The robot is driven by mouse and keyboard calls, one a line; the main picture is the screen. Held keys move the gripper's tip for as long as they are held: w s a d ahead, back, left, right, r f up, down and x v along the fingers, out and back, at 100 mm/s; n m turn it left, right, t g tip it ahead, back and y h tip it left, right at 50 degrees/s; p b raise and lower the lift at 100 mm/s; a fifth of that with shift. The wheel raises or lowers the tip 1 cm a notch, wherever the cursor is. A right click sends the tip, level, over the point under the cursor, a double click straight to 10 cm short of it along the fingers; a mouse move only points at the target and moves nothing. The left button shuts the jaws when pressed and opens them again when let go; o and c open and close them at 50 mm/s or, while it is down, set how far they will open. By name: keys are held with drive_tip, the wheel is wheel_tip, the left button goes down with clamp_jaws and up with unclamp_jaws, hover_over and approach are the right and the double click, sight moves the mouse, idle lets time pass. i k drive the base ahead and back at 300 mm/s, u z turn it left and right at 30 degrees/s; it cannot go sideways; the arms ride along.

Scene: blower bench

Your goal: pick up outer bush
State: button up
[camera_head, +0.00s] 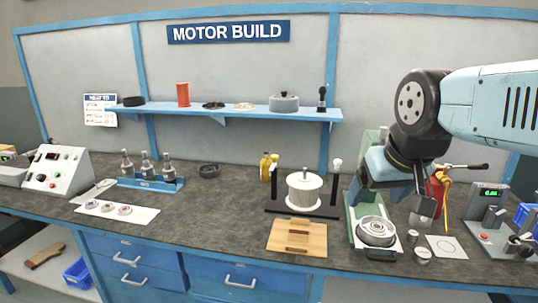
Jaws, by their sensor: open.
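My gripper (422,218) hangs pointing down over the right part of the bench, with its jaws open. It appears empty. Two small metallic round parts stand below it: a slim cylinder (412,236) just left of the gripper, and a wider, short bush-like piece (423,254) closer to the bench's front. Either could be the outer bush; I cannot tell which. Both look apart from the gripper. My arm covers part of the bench behind.
A metal housing (376,231) sits in a green fixture (351,226) left of the parts. A white card with a circle (447,247) lies right of them.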

sight(421, 257)
drive_tip(key=z, duration=1)
drive_tip(key=k, duration=1.4)
drive_tip(key=u, duration=0.45)
drive_tip(key=i, duration=1)
drive_tip(key=z, duration=0.05)
